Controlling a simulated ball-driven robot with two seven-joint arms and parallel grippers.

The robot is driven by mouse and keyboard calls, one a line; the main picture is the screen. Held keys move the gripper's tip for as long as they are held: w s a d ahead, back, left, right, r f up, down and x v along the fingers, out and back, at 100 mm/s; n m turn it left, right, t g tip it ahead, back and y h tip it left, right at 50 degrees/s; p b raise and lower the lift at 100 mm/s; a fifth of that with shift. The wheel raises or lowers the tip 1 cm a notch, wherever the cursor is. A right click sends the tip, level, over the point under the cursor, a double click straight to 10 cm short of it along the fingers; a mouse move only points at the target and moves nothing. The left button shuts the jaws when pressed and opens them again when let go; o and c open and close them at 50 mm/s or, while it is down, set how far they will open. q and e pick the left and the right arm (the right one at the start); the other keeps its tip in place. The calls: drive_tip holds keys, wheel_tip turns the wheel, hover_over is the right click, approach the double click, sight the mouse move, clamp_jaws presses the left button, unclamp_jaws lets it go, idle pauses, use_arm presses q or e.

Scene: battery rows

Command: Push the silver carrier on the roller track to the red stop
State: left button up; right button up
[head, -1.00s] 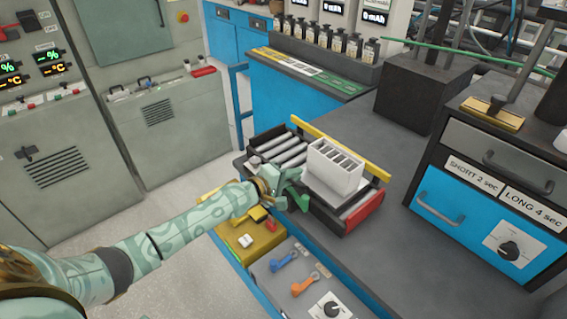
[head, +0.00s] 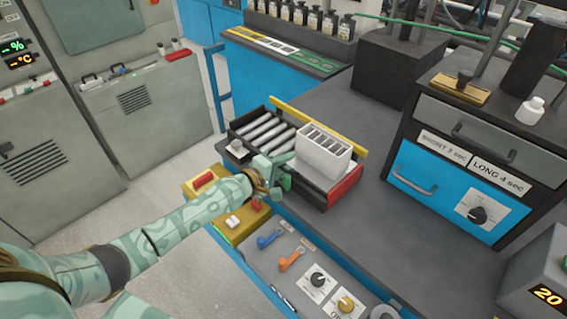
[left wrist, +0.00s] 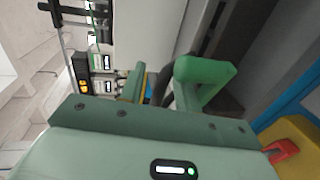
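The silver carrier (head: 322,160), a pale slotted box, stands upright on the roller track (head: 264,134) at its right end. The red stop (head: 345,187) is at that end, just past the carrier. Any remaining gap between them is too small to judge. My left gripper (head: 284,172) is at the carrier's left side, low over the track's near edge. Its green fingers look apart with nothing clearly between them; they also show in the left wrist view (left wrist: 165,88). Whether they touch the carrier is unclear. My right gripper is not in view.
A yellow rail (head: 318,125) runs along the track's far side. A yellow box with buttons (head: 232,218) and a grey panel with levers and knobs (head: 300,268) lie in front. A drawer cabinet (head: 465,165) stands right. The dark bench between is clear.

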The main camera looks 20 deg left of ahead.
use_arm(q)
drive_tip(key=shift+a, duration=0.1)
drive_tip(key=p+v, duration=0.2)
drive_tip(key=v, duration=1.4)
drive_tip(key=shift+s+p, duration=0.15)
drive_tip(key=shift+p, duration=0.2)
